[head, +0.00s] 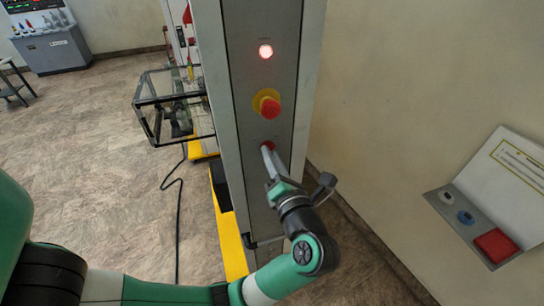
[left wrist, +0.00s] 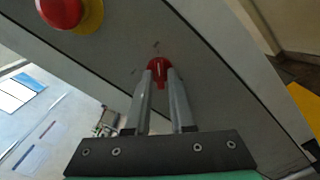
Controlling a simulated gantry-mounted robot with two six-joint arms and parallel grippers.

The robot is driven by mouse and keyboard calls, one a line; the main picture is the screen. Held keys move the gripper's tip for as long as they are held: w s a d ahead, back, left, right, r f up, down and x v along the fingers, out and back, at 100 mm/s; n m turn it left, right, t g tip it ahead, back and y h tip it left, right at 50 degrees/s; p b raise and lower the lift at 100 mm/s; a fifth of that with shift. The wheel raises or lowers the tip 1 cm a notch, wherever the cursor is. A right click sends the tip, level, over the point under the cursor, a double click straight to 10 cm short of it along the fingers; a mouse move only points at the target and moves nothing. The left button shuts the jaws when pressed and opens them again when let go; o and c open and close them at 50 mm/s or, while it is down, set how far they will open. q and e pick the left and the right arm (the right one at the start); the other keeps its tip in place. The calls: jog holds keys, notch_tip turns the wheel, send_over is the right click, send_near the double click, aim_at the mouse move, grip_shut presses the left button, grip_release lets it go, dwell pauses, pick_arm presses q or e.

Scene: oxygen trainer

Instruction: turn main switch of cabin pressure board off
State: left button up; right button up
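The cabin pressure board is a tall grey panel (head: 232,120) in the middle of the head view. Its main switch is a small red rotary knob (head: 267,147) low on the panel; it also shows in the left wrist view (left wrist: 159,68), with a white mark pointing roughly along the fingers. My left gripper (head: 268,155) is at the knob, its two fingers (left wrist: 160,82) on either side of the red handle and apparently closed on it. The fingertips partly hide the knob. My right gripper is not in view.
A red emergency button on a yellow base (head: 268,104) sticks out just above the knob. A white indicator lamp (head: 265,51) glows above that. A glass-sided box frame (head: 165,105) stands at left. A sloped box with buttons (head: 475,228) is at right.

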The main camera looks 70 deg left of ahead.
pick_arm(q)
grip_shut()
jog(key=shift+n+b, duration=9)
jog(key=shift+b, duration=1.2)
jog(key=shift+o, duration=2)
grip_release()
jog(key=shift+w, duration=0.1)
